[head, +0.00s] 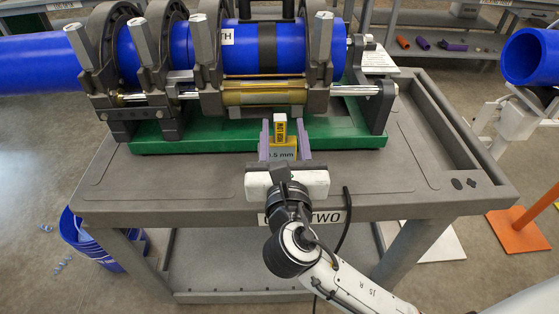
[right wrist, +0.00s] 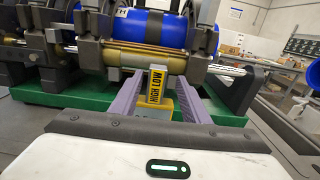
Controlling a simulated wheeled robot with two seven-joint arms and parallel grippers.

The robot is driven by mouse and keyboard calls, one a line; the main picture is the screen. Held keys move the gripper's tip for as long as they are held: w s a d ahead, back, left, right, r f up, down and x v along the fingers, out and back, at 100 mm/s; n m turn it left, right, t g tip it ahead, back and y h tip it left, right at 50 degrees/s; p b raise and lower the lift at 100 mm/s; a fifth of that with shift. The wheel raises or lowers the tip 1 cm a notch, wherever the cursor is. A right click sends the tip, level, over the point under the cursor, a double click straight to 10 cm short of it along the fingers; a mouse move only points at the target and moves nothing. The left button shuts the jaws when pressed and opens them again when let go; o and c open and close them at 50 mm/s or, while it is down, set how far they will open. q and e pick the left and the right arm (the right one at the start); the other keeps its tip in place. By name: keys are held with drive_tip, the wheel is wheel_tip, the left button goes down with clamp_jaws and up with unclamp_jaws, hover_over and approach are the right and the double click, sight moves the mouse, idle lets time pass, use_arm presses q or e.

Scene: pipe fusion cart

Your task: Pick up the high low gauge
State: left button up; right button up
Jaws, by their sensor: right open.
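The gauge's lower end is partly hidden. My left gripper is not in view.
The pipe fusion machine (head: 263,92) clamps a blue pipe (head: 284,47) just behind the gauge, on a green base (head: 190,139). The grey cart top (head: 150,185) is clear to the left and right. A blue bucket (head: 85,240) stands on the floor at left.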

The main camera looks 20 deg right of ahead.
drive_tip(key=x, duration=0.5)
drive_tip(key=shift+w+a+r, duration=0.1)
drive_tip(key=shift+w+a, duration=0.05)
drive_tip(key=shift+w, duration=0.2)
clamp_jaws()
